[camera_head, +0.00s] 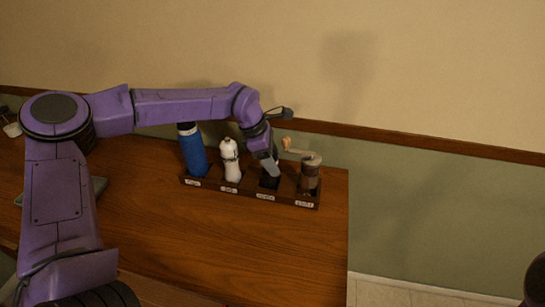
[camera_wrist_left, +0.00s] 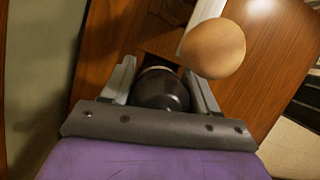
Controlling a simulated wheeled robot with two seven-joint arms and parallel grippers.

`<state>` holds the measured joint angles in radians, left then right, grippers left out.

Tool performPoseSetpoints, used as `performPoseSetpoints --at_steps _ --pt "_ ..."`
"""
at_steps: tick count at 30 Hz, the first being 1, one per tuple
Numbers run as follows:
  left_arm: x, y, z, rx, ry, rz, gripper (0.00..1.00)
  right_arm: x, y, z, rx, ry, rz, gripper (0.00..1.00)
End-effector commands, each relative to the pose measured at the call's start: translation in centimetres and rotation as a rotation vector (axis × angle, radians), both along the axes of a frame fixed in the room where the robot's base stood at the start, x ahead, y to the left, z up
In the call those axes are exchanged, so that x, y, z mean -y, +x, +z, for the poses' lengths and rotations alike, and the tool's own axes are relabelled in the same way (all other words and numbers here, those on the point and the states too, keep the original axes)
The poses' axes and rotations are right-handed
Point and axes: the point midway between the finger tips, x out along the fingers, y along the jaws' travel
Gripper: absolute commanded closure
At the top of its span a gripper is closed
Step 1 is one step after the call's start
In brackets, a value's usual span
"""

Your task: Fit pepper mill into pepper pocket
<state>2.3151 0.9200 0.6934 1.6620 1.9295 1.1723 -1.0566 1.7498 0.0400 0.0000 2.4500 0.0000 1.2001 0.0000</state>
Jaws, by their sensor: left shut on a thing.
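My left gripper (camera_head: 268,162) is over the third pocket of the dark wooden rack (camera_head: 249,197), pointing down. It is shut on the dark pepper mill (camera_head: 268,181), whose lower part is at or inside that pocket. In the left wrist view, the mill's round black top (camera_wrist_left: 160,90) sits between the two fingers. The pocket floor and the mill's base are hidden, so I cannot tell how deep it sits. The rack's pocket labels are too small to read surely. My right gripper is not in view.
A blue bottle (camera_head: 192,152) and a white mill (camera_head: 230,160) stand in the rack's left pockets. A crank grinder (camera_head: 310,176) stands in the right one; its wooden knob (camera_wrist_left: 213,48) is close beside my gripper. The wooden counter (camera_head: 215,245) in front is clear.

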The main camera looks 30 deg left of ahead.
Motion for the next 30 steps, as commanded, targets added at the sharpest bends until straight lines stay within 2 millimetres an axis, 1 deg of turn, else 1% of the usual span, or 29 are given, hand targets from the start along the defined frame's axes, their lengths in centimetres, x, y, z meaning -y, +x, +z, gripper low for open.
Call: performPoseSetpoints --at_steps 5,8,9,11,12,19,21,23,26,30 --pt "0.0 0.0 0.1 0.002 0.000 0.000 1.00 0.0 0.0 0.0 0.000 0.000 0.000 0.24" --pt "0.0 0.0 -0.3 0.002 0.000 -0.001 1.00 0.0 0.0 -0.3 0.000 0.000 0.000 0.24" --pt "0.0 0.0 -0.3 0.001 0.001 -0.001 0.38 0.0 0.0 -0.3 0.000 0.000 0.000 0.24" --pt "0.0 0.0 -0.2 0.001 0.001 -0.001 0.18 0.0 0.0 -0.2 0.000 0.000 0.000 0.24" --pt "0.0 0.0 -0.2 0.001 0.001 -0.001 0.16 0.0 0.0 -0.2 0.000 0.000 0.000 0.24" --pt "0.0 0.0 -0.2 0.001 0.001 -0.001 0.16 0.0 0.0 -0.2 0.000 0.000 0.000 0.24" --pt "0.0 0.0 0.3 0.002 0.000 0.000 0.16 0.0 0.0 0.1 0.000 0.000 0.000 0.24" --pt "-0.2 0.0 0.7 0.005 -0.001 0.001 0.16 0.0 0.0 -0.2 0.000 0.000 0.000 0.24" --pt "-1.0 -0.4 2.6 0.007 -0.002 0.002 0.16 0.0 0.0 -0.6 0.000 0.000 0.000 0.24" --pt "-2.3 -1.0 6.1 0.008 -0.002 0.003 0.16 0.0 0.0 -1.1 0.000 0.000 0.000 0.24"
